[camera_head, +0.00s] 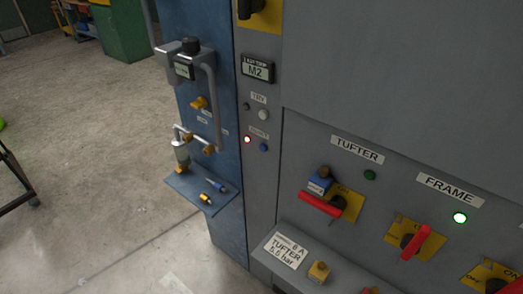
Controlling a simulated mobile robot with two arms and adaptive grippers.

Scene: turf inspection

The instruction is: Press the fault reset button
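A narrow grey panel holds a small blue button (264,147) beside a lit red lamp (247,139). A small label (259,132) with reddish lettering sits just above them; its text is too small to read surely. I cannot tell from the label alone that the blue button is the fault reset. Above it are a pale round button (263,115) and a small dark one (246,106) under another small label. Neither of my grippers is in view, and nothing covers the buttons.
Right of the panel, a grey cabinet has TUFTER and FRAME labels, a red-handled switch (321,204), another (417,243) and a lit green lamp (460,217). A sloped ledge (262,250) juts out below. A blue shelf (180,184) with small fittings projects left. Open concrete floor lies left.

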